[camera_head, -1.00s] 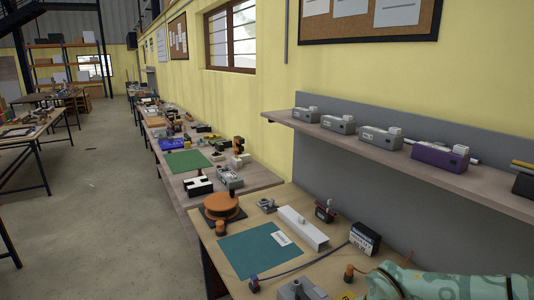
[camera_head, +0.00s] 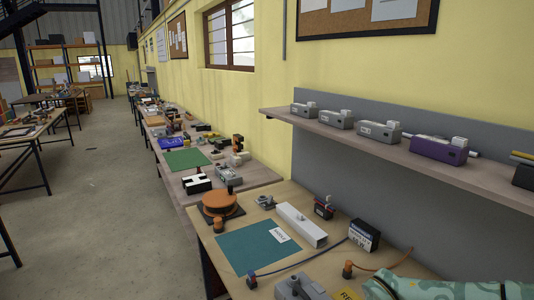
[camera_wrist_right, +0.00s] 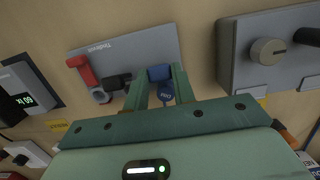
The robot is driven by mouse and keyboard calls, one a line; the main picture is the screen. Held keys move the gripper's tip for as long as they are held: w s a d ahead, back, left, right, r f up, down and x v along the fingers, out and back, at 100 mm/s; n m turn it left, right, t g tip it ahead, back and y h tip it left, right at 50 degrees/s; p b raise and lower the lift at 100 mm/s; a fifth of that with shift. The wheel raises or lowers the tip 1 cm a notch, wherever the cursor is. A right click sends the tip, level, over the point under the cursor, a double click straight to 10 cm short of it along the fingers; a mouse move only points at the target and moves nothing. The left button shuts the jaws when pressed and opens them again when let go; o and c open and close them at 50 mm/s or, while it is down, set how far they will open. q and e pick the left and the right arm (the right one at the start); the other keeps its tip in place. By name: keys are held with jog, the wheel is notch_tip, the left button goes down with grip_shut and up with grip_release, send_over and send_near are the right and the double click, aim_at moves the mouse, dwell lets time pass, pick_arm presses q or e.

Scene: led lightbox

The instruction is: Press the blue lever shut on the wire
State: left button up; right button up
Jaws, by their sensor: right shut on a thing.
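In the right wrist view, a grey block (camera_wrist_right: 140,48) with printed lettering lies on the wooden bench. It carries a red lever (camera_wrist_right: 82,68), a dark part (camera_wrist_right: 115,82) and a blue lever (camera_wrist_right: 159,73). My right gripper (camera_wrist_right: 158,82) is shut, with the blue lever between its fingertips. A blue labelled piece (camera_wrist_right: 166,92) shows between the fingers; I cannot tell whether it belongs to the lever. The wire's seat under the lever is hidden. My left gripper is not in view.
A grey box with a knob (camera_wrist_right: 266,50) stands right of the block, and a dark display device (camera_wrist_right: 26,92) stands left. The head view shows a green mat (camera_head: 248,248), an orange reel (camera_head: 219,204), a white channel (camera_head: 301,225) and a shelf of devices (camera_head: 384,150).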

jog(key=shift+s+a+f, duration=0.2)
jog(key=shift+s+a, duration=0.15)
jog(key=shift+a, duration=0.15)
jog(key=shift+s+a+f, duration=0.2)
jog(key=shift+s+a, duration=0.05)
jog(key=shift+a, duration=0.15)
jog(key=shift+f, duration=0.1)
